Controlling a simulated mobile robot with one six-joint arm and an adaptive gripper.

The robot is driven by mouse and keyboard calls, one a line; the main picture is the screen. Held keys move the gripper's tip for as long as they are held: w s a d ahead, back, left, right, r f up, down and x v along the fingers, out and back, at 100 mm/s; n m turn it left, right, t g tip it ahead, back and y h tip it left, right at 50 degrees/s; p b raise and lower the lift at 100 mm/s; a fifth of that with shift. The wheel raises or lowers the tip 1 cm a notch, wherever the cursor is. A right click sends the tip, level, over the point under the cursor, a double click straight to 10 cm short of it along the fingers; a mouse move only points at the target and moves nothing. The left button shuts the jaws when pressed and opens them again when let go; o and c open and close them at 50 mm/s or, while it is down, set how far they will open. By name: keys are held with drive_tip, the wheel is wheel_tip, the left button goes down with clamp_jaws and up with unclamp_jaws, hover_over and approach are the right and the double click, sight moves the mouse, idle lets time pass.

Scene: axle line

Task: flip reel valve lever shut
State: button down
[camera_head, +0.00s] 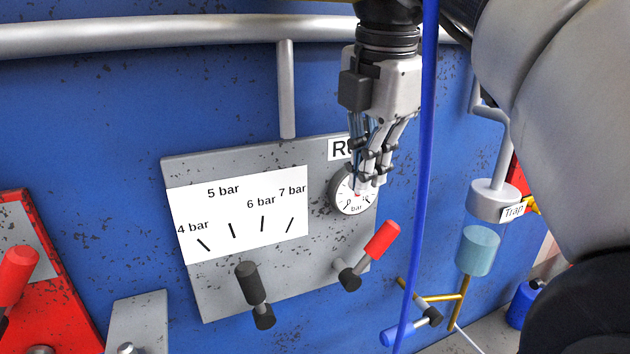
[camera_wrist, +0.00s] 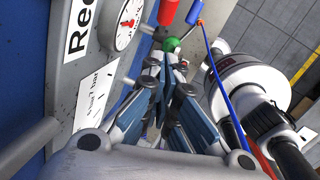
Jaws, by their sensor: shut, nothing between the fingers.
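A grey panel (camera_head: 215,290) is fixed to the blue wall and has a small red-handled lever (camera_head: 382,240) at its lower right. This lever, likely the reel valve lever, tilts up to the right from a dark pivot. My gripper (camera_head: 368,190) is shut and empty, pointing down in front of the round gauge (camera_head: 346,204), above the red handle and apart from it. The gripper partly hides the gauge and its label. In the wrist view, the closed fingers (camera_wrist: 165,68) point toward a green round part, with the red handle (camera_wrist: 168,11) beyond at the top edge.
A black lever (camera_head: 250,282) stands below the bar scale (camera_head: 236,240). A blue hose (camera_head: 423,150) hangs just right of my gripper. A grey pipe (camera_head: 180,33) runs along the top. A blue-handled valve (camera_head: 397,334) and a Trap fitting (camera_head: 493,202) are at right.

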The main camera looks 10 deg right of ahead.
drive_tip(key=shift+s+a+r, duration=0.1)
drive_tip(key=shift+r, duration=0.05)
drive_tip(key=b, duration=0.3)
hover_over(369, 250)
drive_tip(key=s, duration=0.1)
wheel_tip(369, 250, down, 12)
drive_tip(key=shift+a+f, duration=0.1)
drive_tip(key=shift+f, duration=0.05)
drive_tip(key=shift+p, duration=0.3)
